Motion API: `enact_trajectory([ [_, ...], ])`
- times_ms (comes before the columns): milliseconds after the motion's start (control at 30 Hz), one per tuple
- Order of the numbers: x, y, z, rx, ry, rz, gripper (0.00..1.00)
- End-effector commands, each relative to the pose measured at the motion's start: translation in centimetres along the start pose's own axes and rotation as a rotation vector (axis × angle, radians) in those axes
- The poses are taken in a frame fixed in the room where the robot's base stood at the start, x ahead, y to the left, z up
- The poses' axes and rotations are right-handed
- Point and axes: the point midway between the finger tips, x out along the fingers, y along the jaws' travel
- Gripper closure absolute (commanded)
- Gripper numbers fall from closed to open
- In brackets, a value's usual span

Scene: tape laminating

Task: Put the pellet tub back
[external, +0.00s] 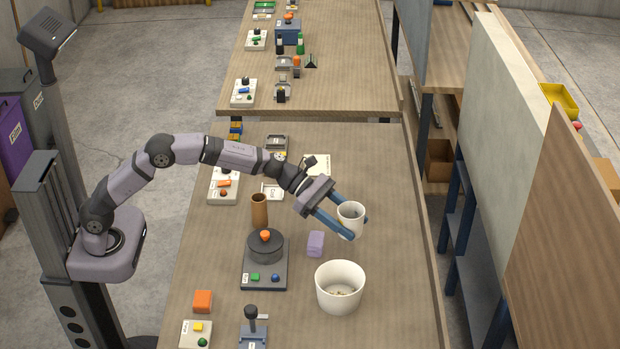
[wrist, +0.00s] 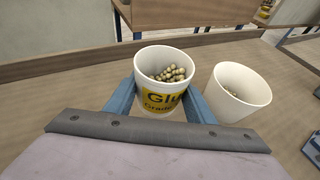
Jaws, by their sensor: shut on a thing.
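In the external view the tub (external: 350,214) sits between the fingers of my gripper (external: 342,221) over the right part of the table. It looks upright or slightly tilted. I cannot tell whether its base touches the table. A larger white bowl (external: 340,288) with some pellets at its bottom stands nearer the camera, and it shows right of the tub in the wrist view (wrist: 240,94).
A purple block (external: 315,243) lies close to the tub. A brown cylinder (external: 259,210) and a dark round device with an orange knob (external: 265,246) stand to the left. An orange block (external: 202,301) and a lever box (external: 253,333) are at the front. The table's right strip is clear.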

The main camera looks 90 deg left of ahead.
Motion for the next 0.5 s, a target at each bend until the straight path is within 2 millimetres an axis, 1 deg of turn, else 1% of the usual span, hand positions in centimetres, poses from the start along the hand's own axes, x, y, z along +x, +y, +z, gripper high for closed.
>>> enact_trajectory([
  [33, -1.3, 1.7, 0.8, -0.009, -0.002, 0.026, 0.75],
  [133, -3.8, 5.0, 1.3, -0.029, -0.002, 0.077, 0.75],
  [200, -5.9, 7.5, 1.4, -0.048, -0.001, 0.118, 0.75],
  [300, -8.7, 10.6, 1.0, -0.072, 0.000, 0.173, 0.75],
  [400, -10.8, 12.6, 0.6, -0.088, 0.000, 0.212, 0.75],
  [500, -12.3, 13.8, 0.1, -0.097, -0.001, 0.234, 0.75],
])
